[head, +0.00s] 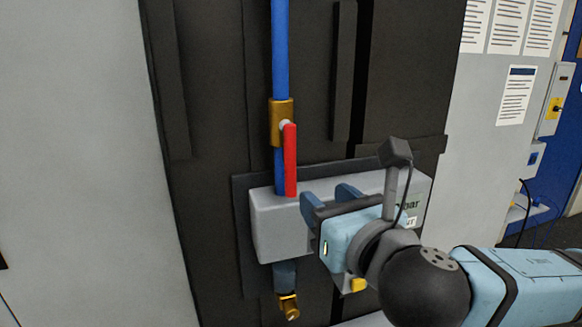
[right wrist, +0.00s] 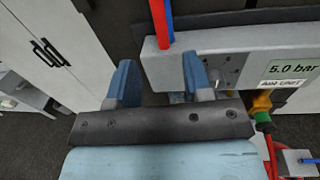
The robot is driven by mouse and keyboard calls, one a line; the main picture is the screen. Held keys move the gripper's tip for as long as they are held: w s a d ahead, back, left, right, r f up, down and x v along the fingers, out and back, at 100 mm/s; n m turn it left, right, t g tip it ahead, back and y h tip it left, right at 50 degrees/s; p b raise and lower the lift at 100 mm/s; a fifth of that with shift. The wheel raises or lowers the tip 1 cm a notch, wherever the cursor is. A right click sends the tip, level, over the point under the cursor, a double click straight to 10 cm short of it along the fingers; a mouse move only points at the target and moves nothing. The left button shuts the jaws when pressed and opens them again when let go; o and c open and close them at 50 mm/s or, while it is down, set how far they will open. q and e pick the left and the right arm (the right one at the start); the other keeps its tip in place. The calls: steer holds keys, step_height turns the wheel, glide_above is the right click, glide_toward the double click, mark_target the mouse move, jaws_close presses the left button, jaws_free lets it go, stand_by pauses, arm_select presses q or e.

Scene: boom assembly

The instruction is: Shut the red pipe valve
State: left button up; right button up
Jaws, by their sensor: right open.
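The red valve handle (head: 290,160) is a lever on a brass valve body (head: 281,120) on a vertical blue pipe (head: 281,45). It points straight down, parallel to the pipe, its lower end near the top of a grey box. In the right wrist view the red handle (right wrist: 159,22) shows at the top, beyond the gap between my fingers. My right gripper (head: 328,198) is open and empty, to the right of and below the handle, in front of the grey box. Its two blue fingers also show in the right wrist view (right wrist: 158,75). My left gripper is not in view.
The grey box (head: 268,232) with a "bar" display is fixed to a dark panel (head: 205,120). A brass outlet (head: 288,305) hangs below it. In the right wrist view, a red and green hose fitting (right wrist: 264,118) is at the right. Space left of the handle is clear.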

mark_target(293, 170)
steer(key=p+x, duration=0.2)
steer(key=x, duration=0.9)
steer(key=shift+w, duration=0.15)
steer(key=shift+w+a, duration=0.25)
steer(key=shift+w, duration=0.2)
steer(key=shift+p, duration=0.3)
jaws_close()
